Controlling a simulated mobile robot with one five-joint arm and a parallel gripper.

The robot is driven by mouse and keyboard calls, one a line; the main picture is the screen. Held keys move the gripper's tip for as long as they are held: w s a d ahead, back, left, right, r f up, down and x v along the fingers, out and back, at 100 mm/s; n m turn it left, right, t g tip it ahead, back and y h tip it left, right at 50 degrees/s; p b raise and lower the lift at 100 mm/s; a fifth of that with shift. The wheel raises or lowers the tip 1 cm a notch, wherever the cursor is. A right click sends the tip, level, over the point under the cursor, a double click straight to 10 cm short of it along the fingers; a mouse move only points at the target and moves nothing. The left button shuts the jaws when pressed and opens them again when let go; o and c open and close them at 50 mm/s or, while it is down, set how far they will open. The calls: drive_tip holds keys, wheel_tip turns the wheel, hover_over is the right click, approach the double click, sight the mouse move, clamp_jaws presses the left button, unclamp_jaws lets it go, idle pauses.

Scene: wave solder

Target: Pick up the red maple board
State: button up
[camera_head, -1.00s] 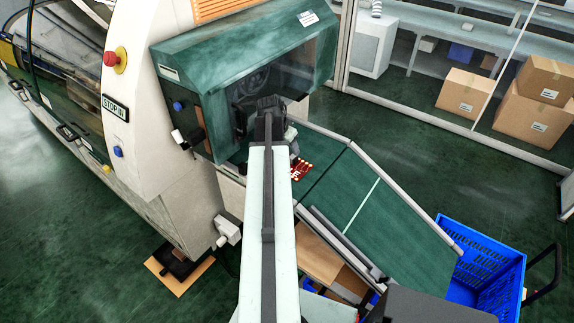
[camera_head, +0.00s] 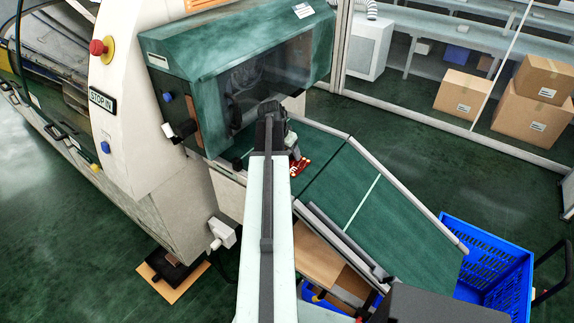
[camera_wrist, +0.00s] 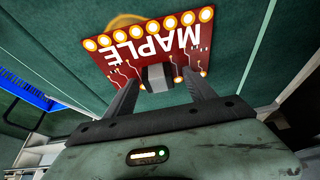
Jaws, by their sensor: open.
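The red maple board (camera_wrist: 150,45) lies flat on the green conveyor in the wrist view, with "MAPLE" upside down, a row of gold pads and a grey component on it. My gripper (camera_wrist: 168,88) is open, its two dark fingers on either side of the grey component, over the board's near part. I cannot tell whether the fingertips touch the board. In the head view the red board (camera_head: 299,167) shows only partly beside my gripper (camera_head: 293,150), at the upper end of the sloping conveyor (camera_head: 335,185).
The green machine hood (camera_head: 240,75) stands close behind and left of my gripper. A rail (camera_head: 410,195) runs along the conveyor's far edge. A blue crate (camera_head: 490,260) stands at the conveyor's lower end. Cardboard boxes (camera_head: 465,95) are behind a glass partition. The lower conveyor is clear.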

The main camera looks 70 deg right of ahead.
drive_tip(key=shift+r, duration=0.1)
clamp_jaws()
